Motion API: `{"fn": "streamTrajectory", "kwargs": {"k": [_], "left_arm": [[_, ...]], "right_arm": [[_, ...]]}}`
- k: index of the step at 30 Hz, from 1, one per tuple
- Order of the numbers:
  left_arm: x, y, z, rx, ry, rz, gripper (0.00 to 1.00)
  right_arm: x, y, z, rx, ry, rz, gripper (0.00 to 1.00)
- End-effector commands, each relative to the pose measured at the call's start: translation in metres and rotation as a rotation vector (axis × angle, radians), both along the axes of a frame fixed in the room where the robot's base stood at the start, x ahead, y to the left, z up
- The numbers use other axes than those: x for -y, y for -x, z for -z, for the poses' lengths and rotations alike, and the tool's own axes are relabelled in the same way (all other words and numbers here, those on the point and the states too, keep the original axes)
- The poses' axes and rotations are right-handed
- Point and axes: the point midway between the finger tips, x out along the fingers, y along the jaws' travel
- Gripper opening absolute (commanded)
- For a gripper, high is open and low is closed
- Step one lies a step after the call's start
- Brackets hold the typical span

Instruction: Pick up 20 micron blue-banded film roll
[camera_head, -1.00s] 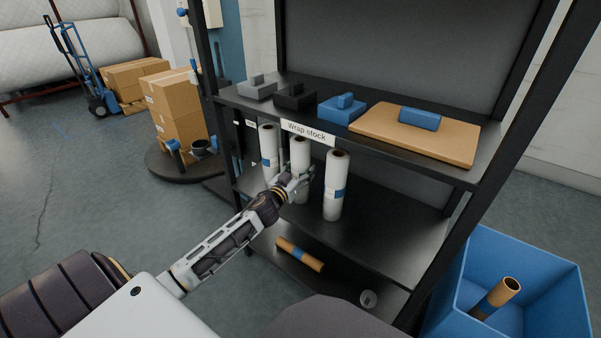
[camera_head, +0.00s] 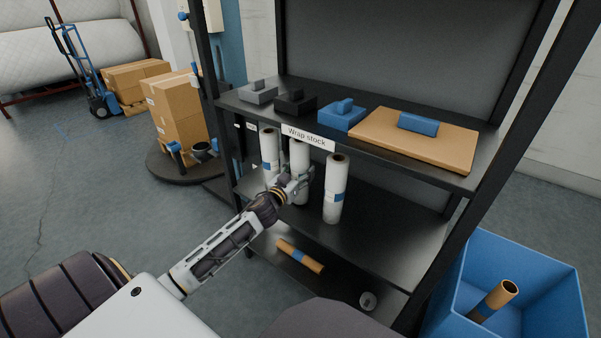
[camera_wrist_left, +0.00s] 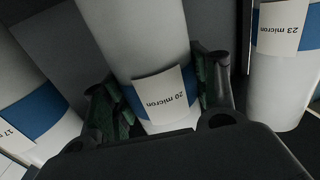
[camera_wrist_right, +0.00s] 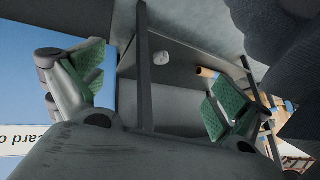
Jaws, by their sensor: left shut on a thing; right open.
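The 20 micron film roll (camera_head: 300,157) is white with a blue band and stands upright as the middle one of three rolls on the middle shelf. In the left wrist view its label reads "20 micron" (camera_wrist_left: 161,97). My left gripper (camera_head: 296,182) is shut on this roll, with the green-padded fingers (camera_wrist_left: 157,100) at either side of its blue band. The 17 micron roll (camera_wrist_left: 32,110) stands on one side and the 23 micron roll (camera_wrist_left: 283,75) on the other. My right gripper (camera_wrist_right: 160,95) is open and empty in the right wrist view.
The shelf above bears a "Wrap stock" label (camera_head: 308,136), several block-like tools and a tan board (camera_head: 450,145). A brown core (camera_head: 299,256) lies on the bottom shelf. A blue bin (camera_head: 545,290) holding another core stands right of the rack.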

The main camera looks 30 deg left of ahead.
Motion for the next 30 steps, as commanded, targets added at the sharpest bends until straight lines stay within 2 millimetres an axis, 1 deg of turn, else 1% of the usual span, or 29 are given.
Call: {"fn": "streamTrajectory", "kwargs": {"k": [1,10,17,19,30], "left_arm": [[0.000,-0.001,-0.011,0.006,0.000,0.001,0.11],[0.000,-0.001,-0.042,0.006,-0.002,0.001,0.11],[0.000,-0.001,-0.062,0.006,-0.002,0.000,0.11],[0.000,0.006,-0.057,0.003,0.000,0.001,0.11],[-0.003,0.037,-0.057,0.003,0.001,0.001,0.11]], "right_arm": [[0.000,-0.002,-0.011,-0.001,0.007,-0.005,1.00],[0.008,0.000,-0.046,-0.054,0.064,-0.036,1.00],[0.014,0.003,-0.068,-0.090,0.102,-0.049,1.00],[0.015,0.004,-0.067,-0.094,0.104,-0.051,1.00],[0.019,0.006,-0.082,-0.117,0.130,-0.057,1.00]]}}
